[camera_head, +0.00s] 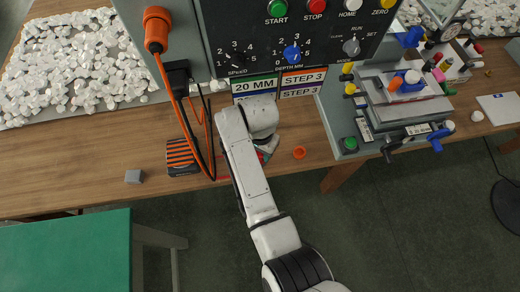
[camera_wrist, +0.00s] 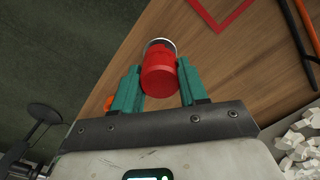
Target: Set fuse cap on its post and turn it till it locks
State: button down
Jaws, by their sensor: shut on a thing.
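My gripper (camera_wrist: 158,68) has its two teal fingers shut on a red cylindrical cap (camera_wrist: 160,78) in the wrist view. The cap has a pale, metallic-looking rim at its far end. In the head view my gripper (camera_head: 266,150) is over the wooden bench, below the step labels, and is mostly hidden by my white arm. The held cap cannot be made out clearly there. I cannot identify the fuse post in either view.
A black-and-orange striped block (camera_head: 182,157) and cables stand left. The control panel (camera_head: 290,50) is behind; the printer fixture (camera_head: 400,95) is at right.

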jog(key=shift+f+b, duration=0.3)
jog(key=shift+f, duration=0.2)
jog(key=c, duration=0.5)
grip_release()
notch_tip(320, 180, up, 11)
jog(key=shift+f, duration=0.1)
